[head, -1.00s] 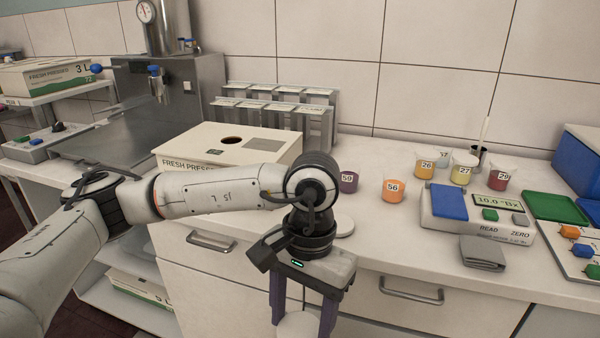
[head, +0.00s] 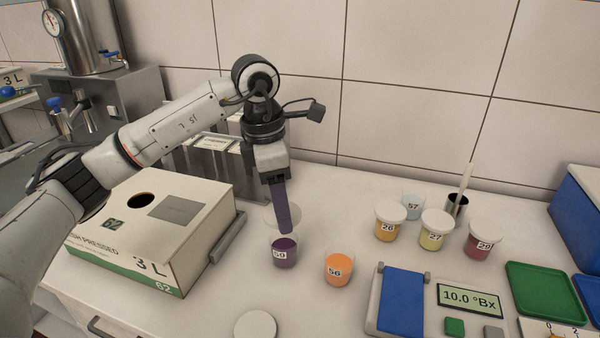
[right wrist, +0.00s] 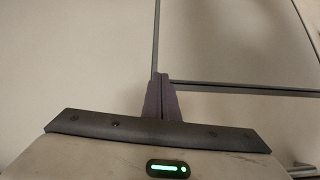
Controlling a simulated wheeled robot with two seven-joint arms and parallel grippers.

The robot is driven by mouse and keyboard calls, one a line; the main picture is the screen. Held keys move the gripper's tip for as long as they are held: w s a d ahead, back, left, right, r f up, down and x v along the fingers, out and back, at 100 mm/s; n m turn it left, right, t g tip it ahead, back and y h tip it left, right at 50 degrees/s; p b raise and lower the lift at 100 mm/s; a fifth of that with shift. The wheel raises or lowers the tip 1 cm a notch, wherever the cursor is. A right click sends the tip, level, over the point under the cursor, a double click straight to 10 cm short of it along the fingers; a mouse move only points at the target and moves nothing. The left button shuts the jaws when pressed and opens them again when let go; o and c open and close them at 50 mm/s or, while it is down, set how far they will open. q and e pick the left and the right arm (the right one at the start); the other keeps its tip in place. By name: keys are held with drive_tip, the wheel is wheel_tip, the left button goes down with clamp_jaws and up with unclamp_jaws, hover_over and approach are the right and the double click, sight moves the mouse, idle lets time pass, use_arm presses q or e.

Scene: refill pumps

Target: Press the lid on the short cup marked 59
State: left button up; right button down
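The short cup marked 59 (head: 285,254) stands upright on the counter with dark purple contents and no lid on it. My left gripper (head: 286,228) points down just behind and above this cup in the head view. Its purple fingers appear shut on a pale round lid (head: 272,216), partly hidden behind them. The held lid looks apart from the cup's rim. A second pale lid (head: 255,325) lies flat on the counter at the front. My right gripper (right wrist: 162,80) shows only in the right wrist view, fingers together and nothing visible between them.
An orange cup marked 56 (head: 338,268) stands close right of cup 59. Lidded cups 26 (head: 389,226), 27 (head: 436,236) and 29 (head: 482,245) stand further right, near cup 57 (head: 412,207). A juice box (head: 205,225) is at left; a Brix meter (head: 400,300) is front right.

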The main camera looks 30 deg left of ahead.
sight(284, 249)
use_arm(q)
drive_tip(key=shift+w+a+r+n, duration=0.15)
drive_tip(key=shift+w+n, duration=0.15)
drive_tip(key=shift+s+f+b, duration=0.15)
drive_tip(key=shift+f+b, duration=0.3)
drive_tip(key=shift+f, duration=0.35)
wheel_tip(284, 249, down, 4)
drive_tip(key=b, duration=0.3)
drive_tip(key=shift+r, duration=0.1)
drive_tip(key=shift+f+b, duration=0.65)
drive_tip(key=shift+f, duration=0.15)
idle(0.5)
idle(0.3)
